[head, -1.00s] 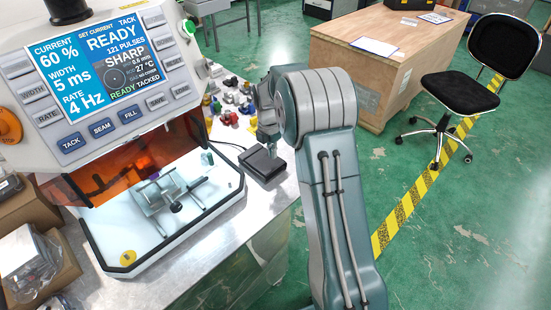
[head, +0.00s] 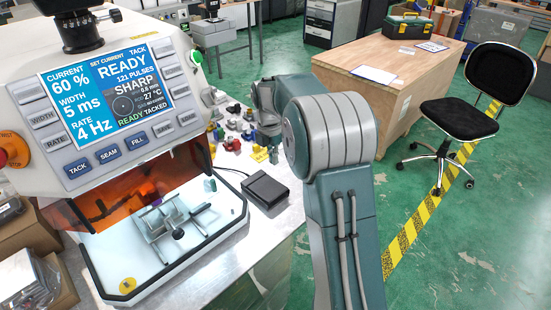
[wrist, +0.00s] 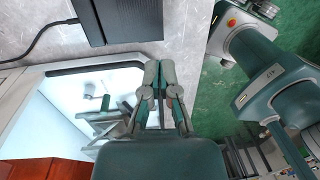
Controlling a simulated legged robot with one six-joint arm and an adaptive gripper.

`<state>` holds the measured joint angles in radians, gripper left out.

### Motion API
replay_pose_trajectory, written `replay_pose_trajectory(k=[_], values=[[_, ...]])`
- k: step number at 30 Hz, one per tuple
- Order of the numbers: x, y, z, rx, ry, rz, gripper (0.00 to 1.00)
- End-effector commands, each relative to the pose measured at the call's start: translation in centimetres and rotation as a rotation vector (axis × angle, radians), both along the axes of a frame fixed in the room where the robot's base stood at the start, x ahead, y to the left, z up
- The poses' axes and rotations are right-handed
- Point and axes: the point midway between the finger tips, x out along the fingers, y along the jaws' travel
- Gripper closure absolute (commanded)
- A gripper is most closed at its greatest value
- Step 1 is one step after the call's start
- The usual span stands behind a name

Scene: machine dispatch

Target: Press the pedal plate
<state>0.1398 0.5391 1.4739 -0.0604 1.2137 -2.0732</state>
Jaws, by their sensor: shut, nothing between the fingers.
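The black pedal (head: 265,190) lies on the metal bench top, to the right of the welding machine. Its flat plate is fully uncovered in the head view. In the wrist view, part of the pedal (wrist: 125,18) shows at the top edge, with its cable running left. My gripper (wrist: 158,68) is shut and empty in the wrist view, with its fingertips just below the pedal in the picture. In the head view my gripper is mostly hidden by my arm, above and behind the pedal, apart from it.
The welding machine's screen (head: 108,90) reads READY and READY TACKED. A clamp fixture (head: 175,222) stands in its lit white chamber. Several small coloured parts (head: 232,144) lie behind the pedal. A wooden crate (head: 385,85) and an office chair (head: 460,115) stand on the green floor.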

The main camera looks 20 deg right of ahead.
Motion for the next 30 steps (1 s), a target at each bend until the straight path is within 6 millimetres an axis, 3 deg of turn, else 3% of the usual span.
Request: replay_pose_trajectory(k=[8,17,26,30], values=[[0.1,-0.4,0.0,0.004,-0.001,0.001,1.0],[2.6,0.2,1.3,0.005,0.006,-0.002,1.0],[2.7,0.2,1.4,0.005,0.006,-0.002,1.0],[2.6,0.1,0.4,0.005,0.009,-0.002,1.0]])
